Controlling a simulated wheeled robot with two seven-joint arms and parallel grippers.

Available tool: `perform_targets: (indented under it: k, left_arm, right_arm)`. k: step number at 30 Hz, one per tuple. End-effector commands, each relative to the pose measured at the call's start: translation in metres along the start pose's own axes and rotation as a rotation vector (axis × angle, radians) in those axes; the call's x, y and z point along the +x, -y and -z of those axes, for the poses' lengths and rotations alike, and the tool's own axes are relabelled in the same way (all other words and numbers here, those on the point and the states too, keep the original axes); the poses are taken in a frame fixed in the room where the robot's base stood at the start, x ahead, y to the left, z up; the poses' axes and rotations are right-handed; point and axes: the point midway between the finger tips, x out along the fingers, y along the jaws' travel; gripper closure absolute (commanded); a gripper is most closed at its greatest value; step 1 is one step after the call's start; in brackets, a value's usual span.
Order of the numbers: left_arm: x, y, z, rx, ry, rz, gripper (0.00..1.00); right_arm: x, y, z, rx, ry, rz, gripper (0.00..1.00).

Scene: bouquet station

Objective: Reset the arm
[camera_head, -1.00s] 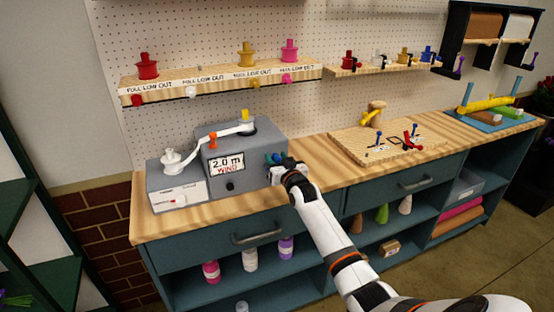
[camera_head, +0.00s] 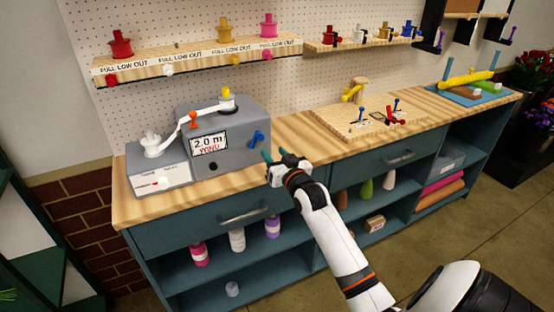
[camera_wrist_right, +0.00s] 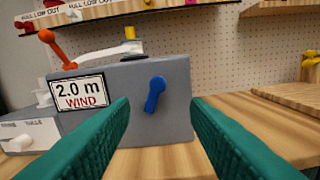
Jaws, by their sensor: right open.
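My right gripper (camera_head: 274,157) is open and empty, in front of the grey winding machine near the counter's front edge. Its two green fingers stand apart in the right wrist view (camera_wrist_right: 160,125). The winding machine (camera_head: 235,130) stands at the left of the wooden counter. Its display (camera_wrist_right: 80,93) reads "2.0 m WIND". A blue handle (camera_head: 257,138) sits on its right part; in the right wrist view the blue handle (camera_wrist_right: 155,94) shows between the fingers, beyond them and untouched. My left gripper is not in view.
A white spool (camera_head: 152,143) stands on the left unit, with a white ribbon running across the machine. A peg board (camera_head: 372,120) with small tools lies to the right on the counter. A shelf (camera_head: 200,63) with spools hangs above.

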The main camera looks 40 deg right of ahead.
Motion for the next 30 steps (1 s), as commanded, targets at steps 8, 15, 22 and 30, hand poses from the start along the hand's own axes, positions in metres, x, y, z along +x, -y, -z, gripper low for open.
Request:
perform_targets:
  k: [8,15,22,30]
  left_arm:
    - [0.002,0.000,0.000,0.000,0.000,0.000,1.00]
    - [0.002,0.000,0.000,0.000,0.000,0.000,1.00]
    - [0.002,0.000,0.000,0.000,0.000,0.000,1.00]
    - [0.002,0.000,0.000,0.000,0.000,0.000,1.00]
  right_arm:
    - [-0.010,0.000,0.000,0.001,0.000,0.000,0.57]
    - [-0.009,0.000,0.000,0.000,0.000,0.000,0.57]
    - [-0.009,0.000,0.002,0.000,-0.005,0.000,0.57]
    - [-0.020,-0.002,0.126,-0.037,-0.230,0.007,0.57]
